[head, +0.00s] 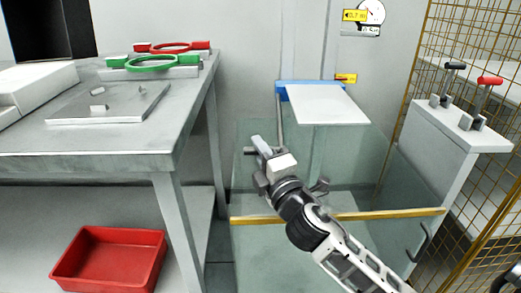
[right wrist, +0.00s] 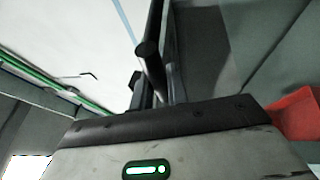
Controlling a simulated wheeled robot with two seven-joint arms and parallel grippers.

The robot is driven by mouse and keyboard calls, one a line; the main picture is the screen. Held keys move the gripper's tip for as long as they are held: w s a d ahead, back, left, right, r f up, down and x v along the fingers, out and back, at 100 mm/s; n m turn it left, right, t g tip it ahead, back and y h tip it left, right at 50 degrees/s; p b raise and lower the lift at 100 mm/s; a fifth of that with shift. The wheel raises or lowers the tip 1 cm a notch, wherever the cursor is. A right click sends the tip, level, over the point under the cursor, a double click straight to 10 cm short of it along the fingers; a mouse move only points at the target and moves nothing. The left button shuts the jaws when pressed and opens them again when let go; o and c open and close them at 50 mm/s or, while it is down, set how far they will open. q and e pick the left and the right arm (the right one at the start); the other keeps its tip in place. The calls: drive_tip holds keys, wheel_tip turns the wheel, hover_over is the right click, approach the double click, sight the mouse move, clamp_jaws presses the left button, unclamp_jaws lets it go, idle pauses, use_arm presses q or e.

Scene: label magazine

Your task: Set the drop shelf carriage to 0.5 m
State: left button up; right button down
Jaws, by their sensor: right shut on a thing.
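The drop shelf is a white plate (head: 325,105) on a blue carriage (head: 284,96) at an upright grey post, above a glass-walled bay. My right gripper (head: 264,160) is in front of and below the shelf's left side. It is shut on a dark round-ended handle (right wrist: 150,60), seen in the right wrist view. What the handle joins is hidden. My left gripper is out of view.
A grey bench (head: 100,140) with green (head: 150,63) and red (head: 170,47) rings stands left. A red tray (head: 110,258) sits low. A yellow bar (head: 370,214) crosses the bay front. A white stand with two levers (head: 485,90) and a yellow mesh fence are right.

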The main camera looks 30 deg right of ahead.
drive_tip(key=c, duration=1.4)
unclamp_jaws()
drive_tip(key=shift+o, duration=0.2)
